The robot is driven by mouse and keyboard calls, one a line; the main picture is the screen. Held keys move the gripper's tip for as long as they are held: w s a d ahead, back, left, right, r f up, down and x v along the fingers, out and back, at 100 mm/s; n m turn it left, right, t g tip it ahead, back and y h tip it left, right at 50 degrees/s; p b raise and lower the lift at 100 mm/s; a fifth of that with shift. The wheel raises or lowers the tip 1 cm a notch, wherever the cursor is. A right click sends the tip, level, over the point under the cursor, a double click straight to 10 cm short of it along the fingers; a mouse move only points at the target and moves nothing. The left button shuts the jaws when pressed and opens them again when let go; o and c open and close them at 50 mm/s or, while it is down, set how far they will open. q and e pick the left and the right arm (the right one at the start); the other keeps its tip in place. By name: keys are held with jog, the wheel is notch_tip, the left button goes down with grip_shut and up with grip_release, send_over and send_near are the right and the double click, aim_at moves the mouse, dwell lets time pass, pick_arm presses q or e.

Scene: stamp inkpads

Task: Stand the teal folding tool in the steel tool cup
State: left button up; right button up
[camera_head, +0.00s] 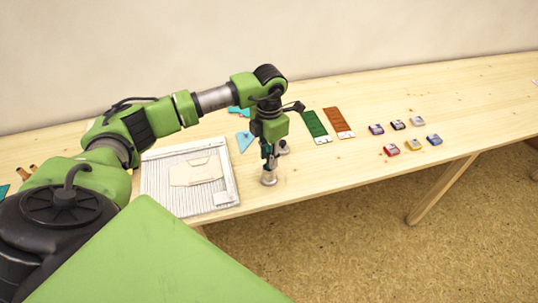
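The steel tool cup (269,179) stands near the front edge of the table, just right of the white scoring board. My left gripper (268,160) points straight down directly above the cup's mouth. A small teal piece (272,161), seemingly the teal folding tool, shows upright between the fingers and the cup. The gripper hides most of it. I cannot tell whether its lower end is inside the cup or whether the fingers grip it. My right gripper is not in view.
The white board (228,184) with a cream envelope shape (197,171) lies left of the cup. A light blue triangle (244,141) lies behind. Green (314,125) and orange (338,121) strips and several small inkpads (391,149) lie right. The table's far right is mostly clear.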

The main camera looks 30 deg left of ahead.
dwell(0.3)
pick_arm(q)
notch_tip(320, 180, up, 12)
dwell(0.5)
dwell(0.8)
